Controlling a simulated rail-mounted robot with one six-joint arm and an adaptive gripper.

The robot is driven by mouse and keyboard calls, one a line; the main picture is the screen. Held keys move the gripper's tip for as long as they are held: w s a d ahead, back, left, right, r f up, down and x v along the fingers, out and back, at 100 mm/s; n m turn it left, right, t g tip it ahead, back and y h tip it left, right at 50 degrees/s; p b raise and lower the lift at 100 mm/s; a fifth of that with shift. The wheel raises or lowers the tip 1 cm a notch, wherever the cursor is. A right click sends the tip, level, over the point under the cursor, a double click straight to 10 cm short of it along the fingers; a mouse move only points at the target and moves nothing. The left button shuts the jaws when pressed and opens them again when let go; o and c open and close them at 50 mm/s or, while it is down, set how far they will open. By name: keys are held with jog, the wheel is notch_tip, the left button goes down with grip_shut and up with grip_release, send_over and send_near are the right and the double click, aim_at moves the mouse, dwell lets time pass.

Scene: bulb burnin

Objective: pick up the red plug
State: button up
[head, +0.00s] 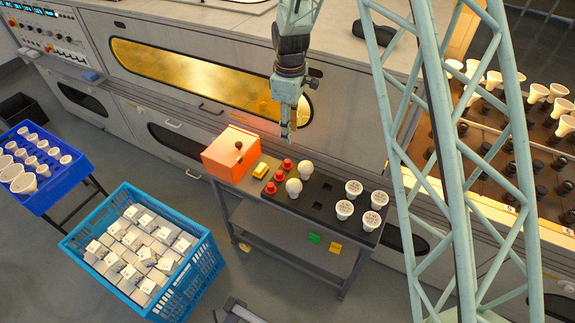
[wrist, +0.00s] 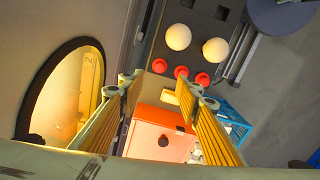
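Three red plugs stand in a row on the dark tray of the cart: a far one (head: 288,164), a middle one (head: 279,175) and a near one (head: 270,188). In the wrist view the same row shows as a left plug (wrist: 159,66), a middle plug (wrist: 181,72) and a right plug (wrist: 203,79). My gripper (head: 288,137) hangs above the cart, pointing down, with clear space between it and the plugs. In the wrist view my gripper (wrist: 165,88) has its fingers spread wide, with nothing between them; the plugs lie just beyond the tips.
Two round white bulbs (head: 305,169) (head: 293,187) stand beside the plugs. An orange box (head: 228,157) and a yellow block (head: 260,171) lie to the left. The oven front (head: 215,85) rises behind; a blue crate (head: 207,262) stands left.

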jog(key=shift+w+a+f, duration=0.1)
jog(key=shift+a+f, duration=0.1)
jog(key=shift+f, duration=0.3)
jog(key=shift+w+a+f, duration=0.1)
jog(key=shift+a+f, duration=0.05)
jog(key=shift+f, duration=0.3)
send_over(288, 161)
jog(key=shift+w+a+f+b, duration=0.1)
jog(key=shift+f+b, duration=0.15)
jog(key=shift+f, duration=1.9)
jog(key=shift+a+f+b, duration=0.1)
jog(key=shift+f+b, duration=0.1)
jog(key=shift+f, duration=1.95)
jog(key=shift+d+f+b, duration=0.15)
jog(key=shift+f+b, duration=0.35)
jog(key=shift+f, duration=2.1)
jog(key=c, duration=0.9)
